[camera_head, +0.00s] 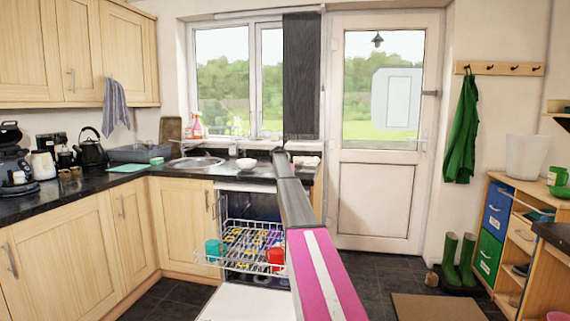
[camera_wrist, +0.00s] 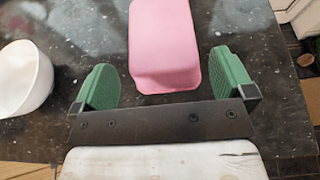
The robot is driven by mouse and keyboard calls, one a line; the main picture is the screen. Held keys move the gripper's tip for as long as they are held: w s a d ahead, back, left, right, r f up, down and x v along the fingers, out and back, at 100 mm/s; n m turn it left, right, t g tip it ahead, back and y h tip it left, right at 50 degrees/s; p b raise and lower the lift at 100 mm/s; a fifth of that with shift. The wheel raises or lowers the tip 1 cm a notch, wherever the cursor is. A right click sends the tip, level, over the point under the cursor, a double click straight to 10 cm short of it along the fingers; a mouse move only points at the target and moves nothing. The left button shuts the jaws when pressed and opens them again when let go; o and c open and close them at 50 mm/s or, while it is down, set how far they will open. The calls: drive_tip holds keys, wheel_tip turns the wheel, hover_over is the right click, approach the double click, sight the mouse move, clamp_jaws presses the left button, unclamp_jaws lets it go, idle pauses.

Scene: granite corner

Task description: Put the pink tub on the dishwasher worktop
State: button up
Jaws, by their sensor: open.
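The pink tub (camera_wrist: 165,40) is on the dark speckled worktop (camera_wrist: 95,25) in the wrist view, its far end cut off by the top edge. My gripper (camera_wrist: 161,62) is open, with one green finger on each side of the tub's near end. A gap shows between the tub and each finger. In the head view, the worktop (camera_head: 232,173) runs above the open dishwasher (camera_head: 250,205), below the window. My own arm reaches across there and hides part of it; I cannot make out the tub or gripper in that view.
A white bowl (camera_wrist: 22,78) stands left of my gripper; it also shows in the head view (camera_head: 245,163). The dishwasher's rack (camera_head: 235,262) is pulled out, holding a red cup (camera_head: 276,258) and a teal cup (camera_head: 212,249). Its door (camera_head: 235,302) is down.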

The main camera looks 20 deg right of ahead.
drive_tip(key=v, duration=0.6)
drive_tip(key=s+a+f+m+g+y, duration=0.15)
drive_tip(key=s+a+f+m, duration=0.4)
drive_tip(key=s+f, duration=0.55)
drive_tip(key=s+a+f+m+g+y, duration=0.15)
drive_tip(key=s+a+f+m, duration=0.4)
drive_tip(key=s+f, duration=0.55)
drive_tip(key=s+a+f+m+g, duration=0.35)
drive_tip(key=s+a+f, duration=0.25)
drive_tip(key=s+f, duration=0.5)
drive_tip(key=s+a+f+m+g+y, duration=0.1)
drive_tip(key=s+a+f+m, duration=0.3)
drive_tip(key=s, duration=0.9)
drive_tip(key=s+a+f+m+g+y, duration=0.1)
drive_tip(key=s+m, duration=0.5)
drive_tip(key=s, duration=0.7)
drive_tip(key=s+a+f+m+g+y, duration=0.1)
drive_tip(key=s+a+f+m+g, duration=0.2)
drive_tip(key=s, duration=1)
drive_tip(key=a+f+m, duration=0.2)
drive_tip(key=a+f, duration=0.1)
drive_tip(key=f, duration=0.1)
drive_tip(key=shift+a+y, duration=0.3)
drive_tip(key=shift+a, duration=0.05)
drive_tip(key=shift+m, duration=0.25)
